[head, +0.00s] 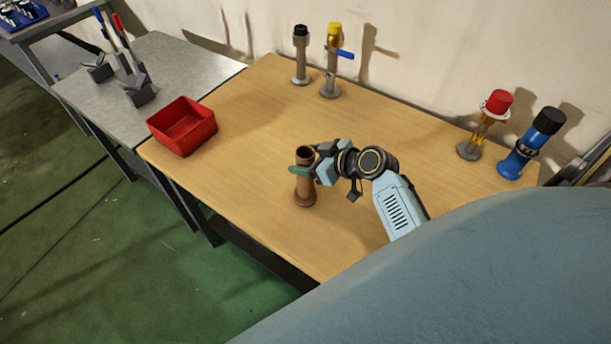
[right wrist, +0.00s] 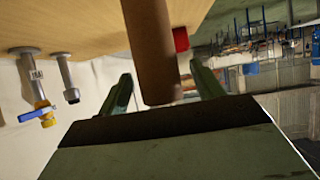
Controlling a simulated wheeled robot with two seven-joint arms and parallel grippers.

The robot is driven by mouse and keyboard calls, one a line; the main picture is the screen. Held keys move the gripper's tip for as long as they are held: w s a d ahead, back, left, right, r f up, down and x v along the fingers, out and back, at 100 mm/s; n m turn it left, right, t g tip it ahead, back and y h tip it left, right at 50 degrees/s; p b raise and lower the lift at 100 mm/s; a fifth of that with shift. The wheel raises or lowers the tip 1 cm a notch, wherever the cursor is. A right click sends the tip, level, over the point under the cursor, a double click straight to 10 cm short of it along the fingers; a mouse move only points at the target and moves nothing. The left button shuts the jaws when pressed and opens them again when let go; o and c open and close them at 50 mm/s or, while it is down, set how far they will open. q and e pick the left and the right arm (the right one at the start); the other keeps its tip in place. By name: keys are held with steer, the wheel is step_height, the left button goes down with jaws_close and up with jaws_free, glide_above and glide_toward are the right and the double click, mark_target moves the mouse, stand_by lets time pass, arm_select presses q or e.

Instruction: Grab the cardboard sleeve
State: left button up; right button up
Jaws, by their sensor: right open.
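The cardboard sleeve (head: 305,190) is a brown upright tube on the wooden table, with a dark open top and a wider foot. My right gripper (head: 302,170) is at its upper half, with green fingers open on either side of it. In the right wrist view the sleeve (right wrist: 153,50) stands between the two open fingers (right wrist: 160,92), with a visible gap to each. My left gripper is in neither view.
A red bin (head: 183,126) stands at the table's left corner. Two capped metal posts (head: 301,55) (head: 331,62) stand at the back. The table between is clear.

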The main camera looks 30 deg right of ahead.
steer(key=shift+x, duration=1.45)
steer(key=c, duration=1.4)
